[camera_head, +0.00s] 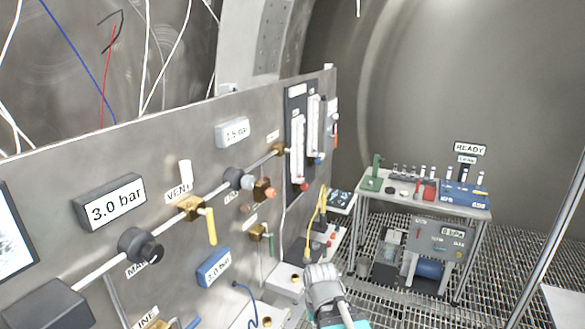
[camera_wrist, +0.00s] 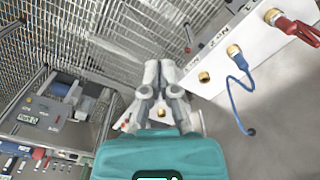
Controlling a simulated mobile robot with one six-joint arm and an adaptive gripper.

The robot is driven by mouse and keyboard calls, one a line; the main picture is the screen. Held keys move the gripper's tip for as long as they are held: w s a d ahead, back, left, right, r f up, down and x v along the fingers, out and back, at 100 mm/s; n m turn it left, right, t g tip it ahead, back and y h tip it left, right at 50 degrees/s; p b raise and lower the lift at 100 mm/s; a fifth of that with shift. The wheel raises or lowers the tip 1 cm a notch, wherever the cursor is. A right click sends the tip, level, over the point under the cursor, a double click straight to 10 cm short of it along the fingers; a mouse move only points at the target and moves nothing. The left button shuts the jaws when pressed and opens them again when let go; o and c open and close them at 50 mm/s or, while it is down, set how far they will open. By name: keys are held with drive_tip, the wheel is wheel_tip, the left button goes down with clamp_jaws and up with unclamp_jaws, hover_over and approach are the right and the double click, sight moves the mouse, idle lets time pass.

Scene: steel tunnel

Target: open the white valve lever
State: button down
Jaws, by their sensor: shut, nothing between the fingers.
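The white lever (camera_head: 186,173) stands upright on the steel panel in the head view, above a brass valve body (camera_head: 190,207) beside the VENT label. A yellow lever (camera_head: 211,226) hangs down just right of that valve. My gripper (camera_head: 322,270) is low in the head view, right of the panel and well apart from the white lever. In the wrist view my gripper (camera_wrist: 159,68) points away from the teal housing with its fingers together and nothing held. The white lever does not show in the wrist view.
The steel panel carries a 3.0 bar display (camera_head: 110,202), dark round knobs (camera_head: 140,246), and flow tubes (camera_head: 300,130). A white block with brass fittings and a blue cable (camera_wrist: 240,95) lies near my gripper. A bench (camera_head: 440,203) with instruments stands behind, over grated floor.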

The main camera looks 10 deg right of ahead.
sight(292, 165)
drive_tip(key=shift+a, duration=0.1)
drive_tip(key=w+d+r+n+t+h+p, duration=0.2)
drive_tip(key=w+d+r+t+h+p, duration=0.15)
drive_tip(key=w+r, duration=0.45)
drive_tip(key=w+d+r+n+t+h+p, duration=0.2)
drive_tip(key=w+r+t+h, duration=0.25)
drive_tip(key=w, duration=0.65)
drive_tip(key=w+a+r+n+t+p, duration=0.3)
drive_tip(key=w+a+r+n+t, duration=0.5)
drive_tip(key=w+r, duration=0.5)
wheel_tip(292, 165, up, 2)
drive_tip(key=a+n, duration=0.1)
drive_tip(key=a, duration=0.1)
drive_tip(key=shift+w+a+y, duration=0.25)
drive_tip(key=shift+a+y, duration=0.05)
drive_tip(key=shift+a, duration=0.05)
drive_tip(key=shift+w+d, duration=0.1)
drive_tip(key=x, duration=1.3)
drive_tip(key=shift+w+r, duration=0.25)
drive_tip(key=shift+w, duration=0.15)
